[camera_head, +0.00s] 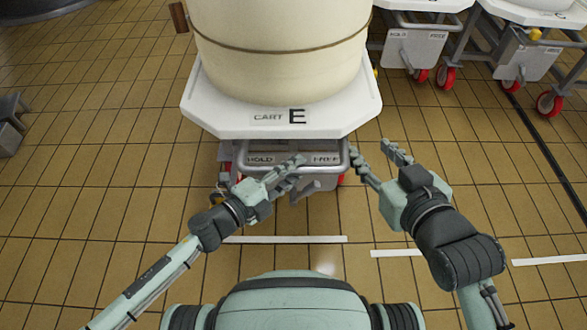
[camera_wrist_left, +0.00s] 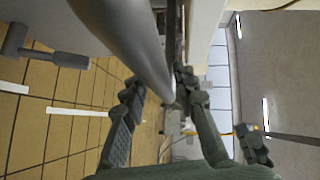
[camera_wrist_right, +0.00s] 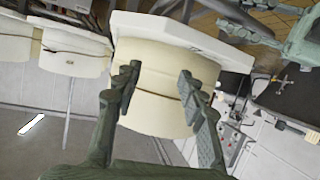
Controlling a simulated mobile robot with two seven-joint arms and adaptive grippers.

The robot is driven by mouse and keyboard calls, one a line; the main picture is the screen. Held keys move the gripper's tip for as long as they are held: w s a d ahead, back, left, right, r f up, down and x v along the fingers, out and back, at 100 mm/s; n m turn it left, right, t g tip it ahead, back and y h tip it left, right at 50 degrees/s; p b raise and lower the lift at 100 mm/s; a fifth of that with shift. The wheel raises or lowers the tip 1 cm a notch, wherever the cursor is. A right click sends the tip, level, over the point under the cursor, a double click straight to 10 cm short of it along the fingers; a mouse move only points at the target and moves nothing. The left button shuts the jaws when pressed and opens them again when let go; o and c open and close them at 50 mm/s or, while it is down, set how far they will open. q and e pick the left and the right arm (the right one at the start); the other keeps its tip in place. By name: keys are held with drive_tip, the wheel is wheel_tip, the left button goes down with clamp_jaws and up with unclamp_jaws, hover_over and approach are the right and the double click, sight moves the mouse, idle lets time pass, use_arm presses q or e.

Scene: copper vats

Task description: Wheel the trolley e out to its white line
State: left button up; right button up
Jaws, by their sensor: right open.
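Trolley E (camera_head: 230,120) has a white top lettered "CART E" and carries a cream vat (camera_head: 285,65). Its front has a grey push bar (camera_wrist_left: 150,45), plates reading HOLD and FREE, and a grey lever (camera_head: 308,187) below. My left gripper (camera_head: 295,172) is at the middle of the front; in the left wrist view its fingers close about the bar. My right gripper (camera_head: 370,151) is open and empty, just right of the trolley front. A white line (camera_head: 285,239) lies on the floor between the trolley and my base. Red wheels are partly hidden underneath.
Other trolleys (camera_head: 413,45) with red wheels stand at the upper right. More white lines (camera_head: 398,253) lie to the right, and a dark strip (camera_head: 545,150) crosses the floor. A grey object (camera_head: 10,122) stands at the left edge. The tiles left of the trolley are clear.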

use_arm(q)
clamp_jaws()
drive_tip(key=shift+s, duration=1.5)
unclamp_jaws()
drive_tip(key=o, duration=0.4)
drive_tip(key=shift+w+d, duration=0.1)
drive_tip(key=shift+w, duration=0.05)
drive_tip(key=shift+o, duration=0.2)
use_arm(e)
drive_tip(key=shift+s+d+f+g+h, duration=0.35)
drive_tip(key=shift+d+f+g, duration=0.2)
drive_tip(key=shift+f, duration=0.25)
